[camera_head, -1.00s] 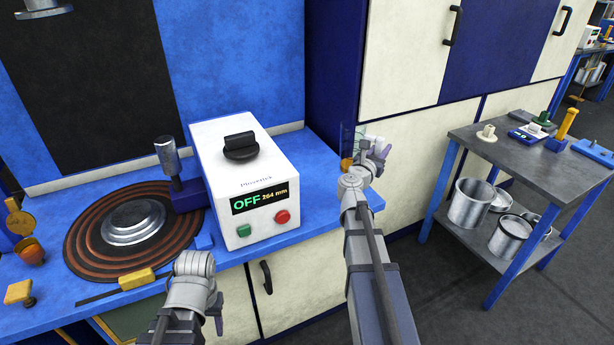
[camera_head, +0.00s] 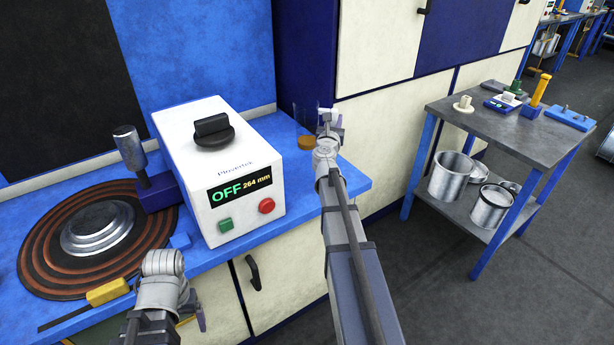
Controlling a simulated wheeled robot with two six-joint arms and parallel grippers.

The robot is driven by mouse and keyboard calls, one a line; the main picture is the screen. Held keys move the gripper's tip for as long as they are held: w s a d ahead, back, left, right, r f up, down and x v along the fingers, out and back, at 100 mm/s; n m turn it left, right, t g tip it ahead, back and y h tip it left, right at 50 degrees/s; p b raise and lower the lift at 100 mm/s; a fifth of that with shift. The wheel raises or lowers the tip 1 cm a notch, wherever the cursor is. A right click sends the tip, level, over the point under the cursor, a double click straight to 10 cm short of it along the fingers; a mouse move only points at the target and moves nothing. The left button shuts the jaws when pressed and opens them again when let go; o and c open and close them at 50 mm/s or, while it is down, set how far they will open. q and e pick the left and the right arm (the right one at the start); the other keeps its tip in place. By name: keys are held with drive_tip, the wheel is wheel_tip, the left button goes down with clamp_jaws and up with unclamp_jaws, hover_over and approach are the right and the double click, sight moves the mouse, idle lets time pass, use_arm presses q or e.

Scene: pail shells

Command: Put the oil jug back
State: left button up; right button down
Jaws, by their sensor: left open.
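A clear jug with amber oil, the oil jug (camera_head: 305,142), shows at the far right end of the blue bench. Its clear walls are faint and my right arm covers part of it. My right gripper (camera_head: 329,117) is at the jug and appears shut on it, though its fingertips are mostly hidden. I cannot tell whether the jug touches the bench. My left gripper (camera_head: 197,308) is open and low at the front edge of the bench, partly hidden by its own wrist.
A white machine (camera_head: 225,170) reading OFF stands on the blue bench (camera_head: 318,188), beside a ringed round plate (camera_head: 50,255). A yellow-handled tool (camera_head: 108,291) lies in front. A grey cart (camera_head: 480,120) at right carries small items above and metal pails (camera_head: 450,177) below.

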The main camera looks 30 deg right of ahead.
drive_tip(key=shift+f+b, duration=4.95)
drive_tip(key=shift+f, duration=0.2)
drive_tip(key=c, duration=0.7)
unclamp_jaws()
drive_tip(key=shift+r, duration=0.1)
drive_tip(key=shift+r, duration=0.15)
drive_tip(key=v, duration=1.2)
